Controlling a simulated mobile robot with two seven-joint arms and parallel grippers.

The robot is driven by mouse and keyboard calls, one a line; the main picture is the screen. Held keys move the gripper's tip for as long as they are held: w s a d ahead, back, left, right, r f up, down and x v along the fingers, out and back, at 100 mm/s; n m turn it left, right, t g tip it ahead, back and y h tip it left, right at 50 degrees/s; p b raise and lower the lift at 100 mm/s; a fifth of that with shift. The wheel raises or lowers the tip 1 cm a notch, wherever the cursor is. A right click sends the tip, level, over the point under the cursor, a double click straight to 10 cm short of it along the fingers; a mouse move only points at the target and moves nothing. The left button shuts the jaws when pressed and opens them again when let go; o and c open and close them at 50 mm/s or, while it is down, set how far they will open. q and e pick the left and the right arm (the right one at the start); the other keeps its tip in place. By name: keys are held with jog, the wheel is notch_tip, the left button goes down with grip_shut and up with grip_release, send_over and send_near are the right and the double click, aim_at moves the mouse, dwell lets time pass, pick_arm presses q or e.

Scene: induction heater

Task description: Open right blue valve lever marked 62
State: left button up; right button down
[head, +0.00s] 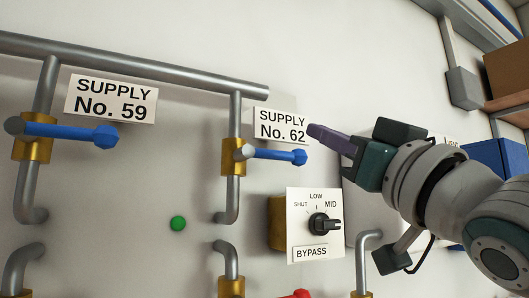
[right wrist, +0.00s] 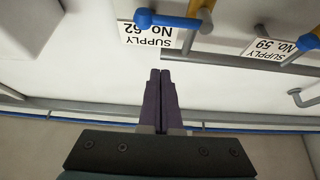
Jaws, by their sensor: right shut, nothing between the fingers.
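The blue valve lever (head: 276,155) by the "SUPPLY No. 62" sign (head: 281,125) points right, roughly level, from a brass valve body (head: 233,157) on a grey vertical pipe. My right gripper (head: 312,130) is shut and empty, its purple fingers just right of the sign and above the lever's free end, apparently apart from it. In the right wrist view the closed fingers (right wrist: 161,75) stand in the middle. The lever (right wrist: 165,19) and the upside-down sign (right wrist: 150,36) are at the top, beyond the fingertips. My left gripper is not in view.
Another blue lever (head: 75,132) with a "SUPPLY No. 59" sign (head: 111,98) is at the left. A bypass dial (head: 319,224) sits below lever 62. A grey horizontal pipe (head: 150,70) runs above. A red part (head: 298,294) shows at the bottom edge.

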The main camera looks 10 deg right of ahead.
notch_tip(320, 180, up, 4)
jog(key=r+p, duration=0.1)
send_over(272, 156)
jog(key=s+d, duration=0.1)
jog(key=d, duration=0.2)
pick_arm(q)
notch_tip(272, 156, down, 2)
jog(key=b, duration=0.3)
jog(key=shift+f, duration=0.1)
pick_arm(e)
notch_tip(272, 156, down, 5)
jog(key=shift+a+r, duration=0.1)
